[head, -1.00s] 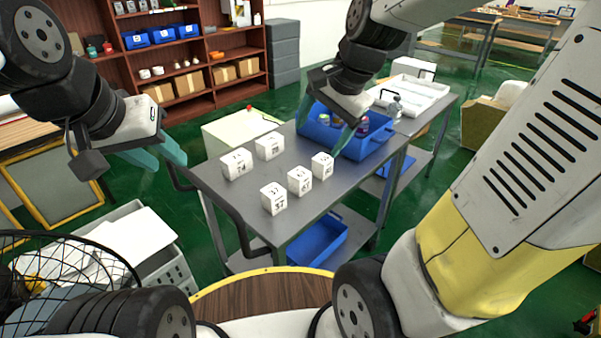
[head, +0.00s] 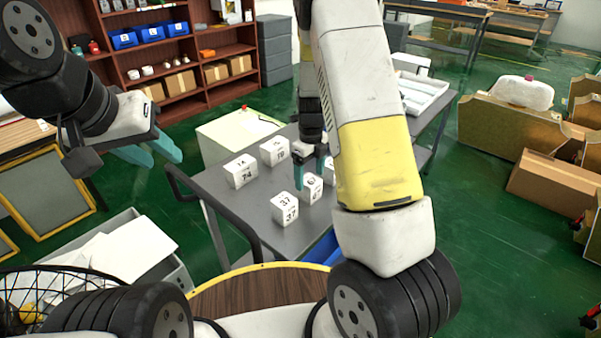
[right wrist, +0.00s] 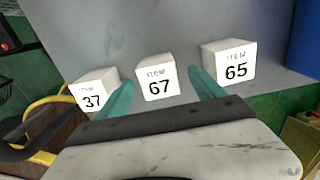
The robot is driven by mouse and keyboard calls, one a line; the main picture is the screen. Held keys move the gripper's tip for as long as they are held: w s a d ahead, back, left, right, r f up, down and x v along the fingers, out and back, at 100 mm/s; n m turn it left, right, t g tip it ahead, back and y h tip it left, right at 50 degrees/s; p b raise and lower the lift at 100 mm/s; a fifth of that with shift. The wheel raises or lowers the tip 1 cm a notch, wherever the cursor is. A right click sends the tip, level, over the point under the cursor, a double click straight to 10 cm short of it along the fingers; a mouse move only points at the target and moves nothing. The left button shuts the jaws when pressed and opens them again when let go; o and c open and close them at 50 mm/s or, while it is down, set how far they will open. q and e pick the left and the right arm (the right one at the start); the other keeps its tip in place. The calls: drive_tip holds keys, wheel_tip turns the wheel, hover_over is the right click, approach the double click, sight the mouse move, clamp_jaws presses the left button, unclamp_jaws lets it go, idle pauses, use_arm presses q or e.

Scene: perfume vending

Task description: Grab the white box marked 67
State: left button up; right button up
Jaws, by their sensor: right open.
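The white box marked 67 (right wrist: 158,87) is upright on the grey table between the spread teal fingers of my right gripper (right wrist: 160,95) in the right wrist view. The fingers look apart from it. In the head view, the box marked 67 (head: 313,184) is partly hidden by my right gripper (head: 314,172), which is low over the table. The box marked 37 (right wrist: 96,91) is left of it, and the box marked 65 (right wrist: 229,63) is right of it. My left gripper (head: 153,150) is in the air, left of the table, with its fingers apart and empty.
Boxes marked 74 (head: 241,171) and 79 (head: 274,151) stand farther back on the grey table (head: 215,205). My right arm hides much of the table's right side. A blue bin (right wrist: 305,40) is at the right in the right wrist view.

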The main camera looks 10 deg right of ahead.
sight(310, 180)
drive_tip(key=f, duration=0.5)
drive_tip(key=shift+s+f, duration=0.1)
drive_tip(key=shift+s, duration=0.1)
drive_tip(key=c, duration=1.5)
